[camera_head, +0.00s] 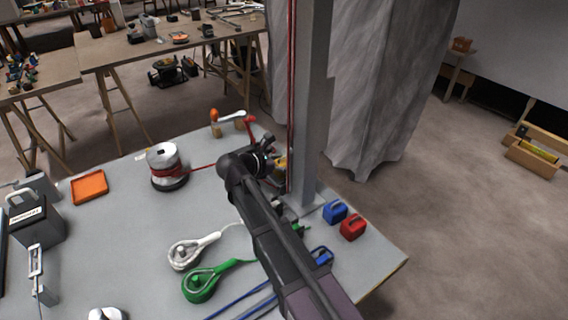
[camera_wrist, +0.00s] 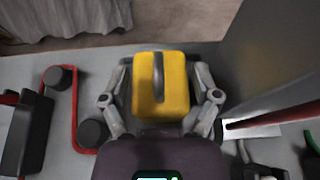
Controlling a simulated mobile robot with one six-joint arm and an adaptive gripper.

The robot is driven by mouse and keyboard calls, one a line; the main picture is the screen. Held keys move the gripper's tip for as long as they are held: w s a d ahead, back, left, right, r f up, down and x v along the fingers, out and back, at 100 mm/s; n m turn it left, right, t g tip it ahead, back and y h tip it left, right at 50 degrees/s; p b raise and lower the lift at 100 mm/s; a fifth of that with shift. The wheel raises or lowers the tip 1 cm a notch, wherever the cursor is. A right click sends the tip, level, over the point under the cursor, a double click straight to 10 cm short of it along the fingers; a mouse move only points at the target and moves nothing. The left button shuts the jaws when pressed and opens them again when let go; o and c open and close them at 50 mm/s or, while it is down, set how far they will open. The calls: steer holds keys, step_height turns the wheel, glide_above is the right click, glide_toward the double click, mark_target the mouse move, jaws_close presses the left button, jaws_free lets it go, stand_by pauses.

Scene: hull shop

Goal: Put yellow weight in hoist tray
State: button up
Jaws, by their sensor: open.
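The yellow weight (camera_wrist: 176,92) is a block with a dark grey handle bar on top, standing on the grey table. In the wrist view it lies between the two open fingers of my gripper (camera_wrist: 160,85), with no clear grip on it. In the head view my gripper (camera_head: 268,152) is low beside the grey post, and only a bit of the yellow weight (camera_head: 281,163) shows behind it. I cannot tell for sure which thing is the hoist tray; a flat orange tray (camera_head: 89,187) lies at the table's left.
The tall grey post (camera_head: 310,100) stands close to the right of my gripper. A blue weight (camera_head: 335,212) and a red weight (camera_head: 353,227) stand right of it. A red-cord spool (camera_head: 166,167), a white pulley (camera_head: 192,250) and a green pulley (camera_head: 205,282) lie left of my arm.

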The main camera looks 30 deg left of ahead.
steer(key=p+v, duration=0.4)
steer(key=v, duration=0.8)
steer(key=shift+r, duration=0.1)
stand_by(0.4)
